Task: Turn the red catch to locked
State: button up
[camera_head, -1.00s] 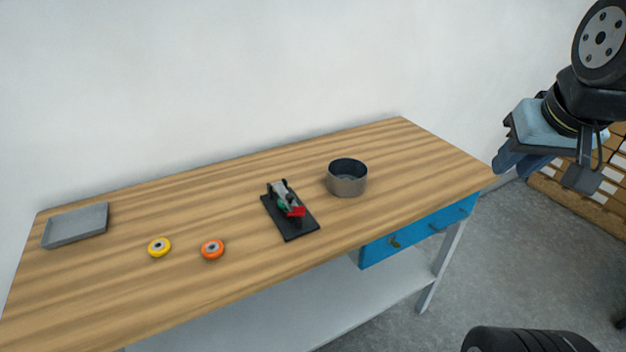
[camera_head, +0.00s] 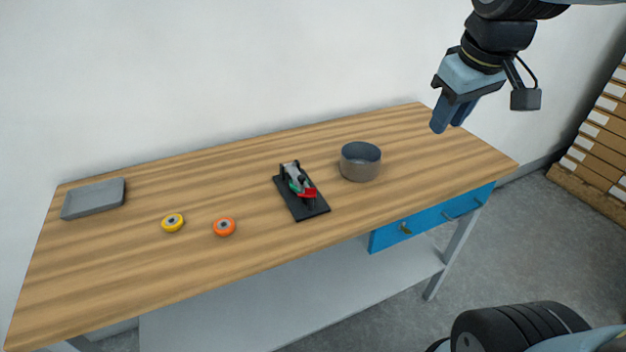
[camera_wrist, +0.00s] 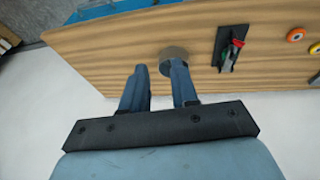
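The red catch (camera_head: 309,193) is a small red piece at the front end of a device with a grey and green body on a black base plate (camera_head: 311,211), standing on the wooden table. The red catch also shows in the wrist view (camera_wrist: 238,43). It is too small to tell which way it is set. My gripper (camera_head: 441,128) hangs above the right end of the table, well to the right of the catch and apart from it. In the wrist view my gripper (camera_wrist: 158,68) has its two blue fingers spread, with nothing held between them.
A grey round pot (camera_head: 360,171) stands right of the device. A yellow roll (camera_head: 172,222), an orange roll (camera_head: 224,227) and a grey tray (camera_head: 93,199) lie to the left. Blue drawers (camera_head: 432,218) are under the table's right front. A white wall stands behind.

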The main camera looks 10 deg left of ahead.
jog(key=w+a+f+n+g, duration=0.1)
jog(key=w+a+n, duration=0.1)
jog(key=a+n, duration=0.3)
jog(key=w+a+f+n+g, duration=0.1)
jog(key=w+a+f+n, duration=0.1)
jog(key=a, duration=0.5)
jog(key=n+g, duration=0.2)
jog(key=n, duration=0.4)
send_near(310, 194)
jog(key=shift+h, duration=0.3)
jog(key=f, duration=0.7)
jog(key=shift+w+a, duration=0.1)
jog(key=shift+a, duration=0.1)
jog(key=shift+c, duration=0.2)
grip_shut()
